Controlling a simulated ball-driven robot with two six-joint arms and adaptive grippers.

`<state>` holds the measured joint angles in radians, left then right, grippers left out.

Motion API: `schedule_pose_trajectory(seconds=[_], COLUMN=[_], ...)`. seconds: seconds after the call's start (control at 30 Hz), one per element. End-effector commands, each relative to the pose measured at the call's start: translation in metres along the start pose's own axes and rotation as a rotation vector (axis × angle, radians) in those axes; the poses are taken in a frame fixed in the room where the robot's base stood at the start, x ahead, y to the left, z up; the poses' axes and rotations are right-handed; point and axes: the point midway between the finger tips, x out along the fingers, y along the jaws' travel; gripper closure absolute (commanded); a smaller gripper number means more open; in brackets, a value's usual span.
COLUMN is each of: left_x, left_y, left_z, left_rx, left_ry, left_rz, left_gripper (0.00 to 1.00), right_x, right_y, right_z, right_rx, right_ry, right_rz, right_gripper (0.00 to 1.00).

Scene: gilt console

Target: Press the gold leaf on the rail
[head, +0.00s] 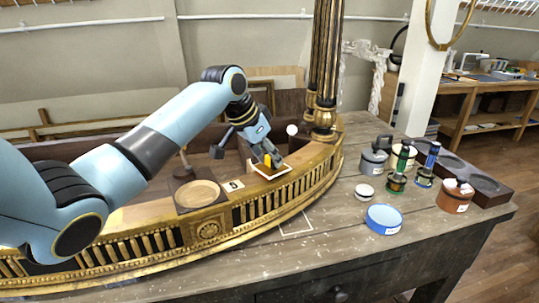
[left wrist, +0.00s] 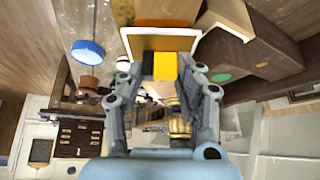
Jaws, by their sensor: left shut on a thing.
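My left gripper (head: 267,154) is over the rail (head: 245,193) of the gilt console and points down. It is shut on a small yellow and black block (head: 268,160). The block also shows between the fingers in the left wrist view (left wrist: 166,66). Just below it, a white-edged square patch (head: 271,171) lies on the rail. Its pale border shows beyond the block in the left wrist view (left wrist: 160,31). I cannot tell whether the block touches the patch, or whether gold leaf lies beneath it. My right gripper is not in view.
A round pale dish (head: 198,194) and a small numbered card (head: 233,185) sit left of the patch. A fluted column (head: 325,70) rises to its right. A blue round tin (head: 384,219), jars and a dark tray stand at the right. The table's front middle is mostly clear.

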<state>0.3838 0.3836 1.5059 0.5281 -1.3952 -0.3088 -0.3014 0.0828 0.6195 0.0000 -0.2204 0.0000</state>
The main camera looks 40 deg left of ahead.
Motion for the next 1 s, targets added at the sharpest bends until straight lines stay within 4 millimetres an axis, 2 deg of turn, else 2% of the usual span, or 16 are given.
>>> schedule_pose_trajectory(seconds=[0.13, 1.0], left_x=[0.0019, 0.0105], left_y=[0.0002, 0.0003], left_z=[0.0012, 0.0061], left_rx=[0.000, 0.000], left_ry=[-0.001, -0.001], left_rz=[0.000, 0.000], left_gripper=[0.92, 0.92], right_x=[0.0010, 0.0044], right_y=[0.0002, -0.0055], right_z=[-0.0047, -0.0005], right_rx=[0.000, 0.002], right_ry=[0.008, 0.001], right_rz=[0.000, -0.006], right_gripper=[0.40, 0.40])
